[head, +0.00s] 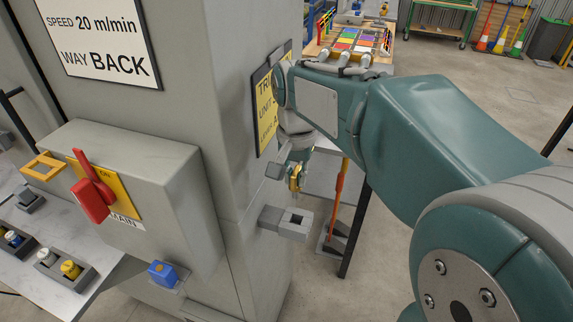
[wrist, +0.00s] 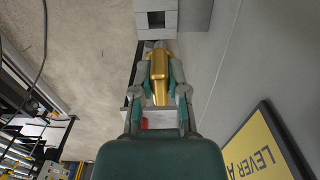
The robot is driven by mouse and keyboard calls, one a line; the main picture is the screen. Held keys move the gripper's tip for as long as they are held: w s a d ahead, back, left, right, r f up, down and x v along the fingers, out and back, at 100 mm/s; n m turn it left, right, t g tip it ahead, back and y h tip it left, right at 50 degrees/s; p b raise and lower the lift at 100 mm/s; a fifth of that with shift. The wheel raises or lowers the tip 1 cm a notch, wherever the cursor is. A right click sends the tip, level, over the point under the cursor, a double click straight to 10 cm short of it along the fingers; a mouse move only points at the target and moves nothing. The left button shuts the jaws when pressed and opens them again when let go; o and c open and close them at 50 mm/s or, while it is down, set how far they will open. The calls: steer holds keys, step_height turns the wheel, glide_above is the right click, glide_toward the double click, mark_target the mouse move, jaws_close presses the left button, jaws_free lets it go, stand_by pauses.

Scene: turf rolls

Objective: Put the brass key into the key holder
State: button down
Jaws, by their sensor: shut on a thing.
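The brass key (wrist: 159,68) is in my gripper (wrist: 158,84), which is shut on it in the wrist view. In the head view the brass key (head: 295,180) shows small and partly hidden beneath the wrist of my gripper (head: 293,171). The key holder (head: 288,221) is a grey block with a square opening on the side of the grey cabinet. In the head view the key is above the holder, with a gap between them. In the wrist view the key holder (wrist: 157,35) is just beyond the key's far end.
The grey cabinet (head: 240,120) rises close on the left, with a yellow sign (head: 265,110) on its face beside my arm. A red lever (head: 92,188) and a blue part (head: 163,272) are at the left. An orange pole (head: 338,200) stands behind the holder.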

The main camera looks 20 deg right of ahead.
mark_target(296, 198)
steer(key=shift+s+d, duration=0.2)
steer(key=shift+d, duration=0.25)
steer(key=shift+s+a+f, duration=0.1)
steer(key=shift+a+f, duration=0.25)
steer(key=shift+f, duration=0.45)
steer(key=shift+a+f, duration=0.2)
steer(key=shift+f, duration=0.45)
steer(key=f, duration=0.3)
steer(key=shift+d, duration=0.2)
steer(key=shift+f, duration=1.95)
stand_by(0.3)
